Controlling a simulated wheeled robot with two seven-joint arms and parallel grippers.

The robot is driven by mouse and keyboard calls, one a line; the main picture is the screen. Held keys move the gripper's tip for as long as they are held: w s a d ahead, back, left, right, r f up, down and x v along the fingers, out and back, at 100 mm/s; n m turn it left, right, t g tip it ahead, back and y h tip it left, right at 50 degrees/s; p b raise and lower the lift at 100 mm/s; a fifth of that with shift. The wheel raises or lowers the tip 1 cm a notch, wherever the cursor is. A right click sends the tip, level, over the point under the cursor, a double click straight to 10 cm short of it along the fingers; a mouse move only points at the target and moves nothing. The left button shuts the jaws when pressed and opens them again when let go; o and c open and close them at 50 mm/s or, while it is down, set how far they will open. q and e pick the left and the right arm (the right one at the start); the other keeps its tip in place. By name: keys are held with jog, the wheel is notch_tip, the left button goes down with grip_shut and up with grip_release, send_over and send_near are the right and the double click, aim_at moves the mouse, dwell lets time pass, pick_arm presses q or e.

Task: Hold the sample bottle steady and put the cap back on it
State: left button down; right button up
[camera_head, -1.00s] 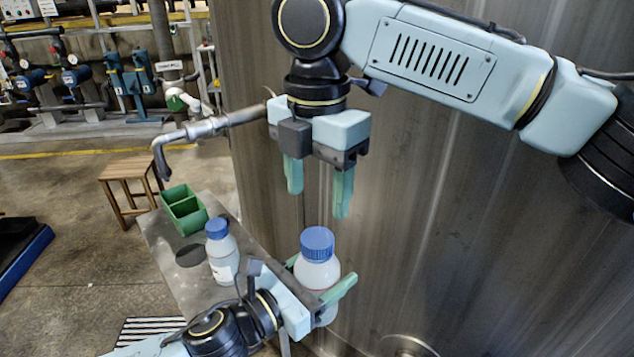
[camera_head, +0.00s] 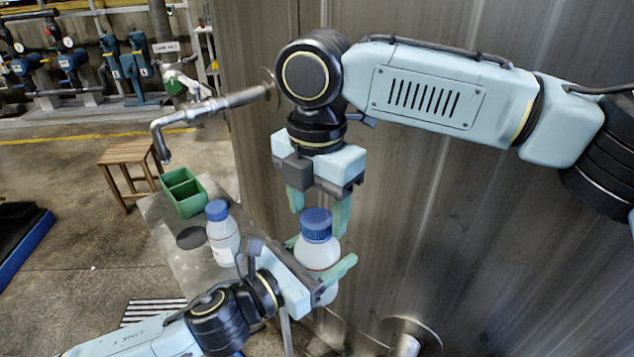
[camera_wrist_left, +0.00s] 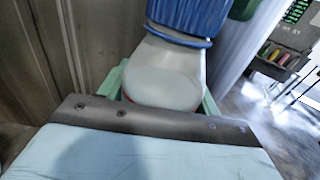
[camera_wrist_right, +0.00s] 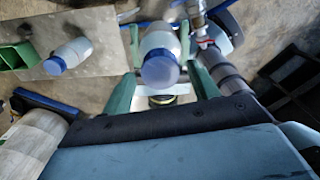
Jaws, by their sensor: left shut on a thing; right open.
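The sample bottle (camera_head: 318,256) is white and translucent and stands upright in my left gripper (camera_head: 321,258), which is shut on its body. A ridged blue cap (camera_head: 316,222) sits on its top; I cannot tell whether it is tight. The left wrist view shows the bottle (camera_wrist_left: 165,75) between the fingers, the cap (camera_wrist_left: 188,14) and a blue ring under it. My right gripper (camera_head: 318,220) is open, pointing down from above, its green fingers on either side of the cap. The right wrist view shows the cap (camera_wrist_right: 160,72) between the open fingers.
A second blue-capped bottle (camera_head: 222,237) stands on the grey bench (camera_head: 165,232), beside a dark disc (camera_head: 190,238) and a green divided box (camera_head: 181,194). A bent metal pipe (camera_head: 205,112) juts from the steel wall (camera_head: 480,230) behind. A wooden stool (camera_head: 128,160) stands farther back.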

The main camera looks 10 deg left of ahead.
jog(key=shift+f, duration=0.55)
jog(key=c, duration=1)
jog(key=m, duration=1.7)
jog(key=shift+m, duration=0.4)
jog(key=m, duration=0.4)
jog(key=shift+m, duration=0.4)
jog(key=o, duration=1.1)
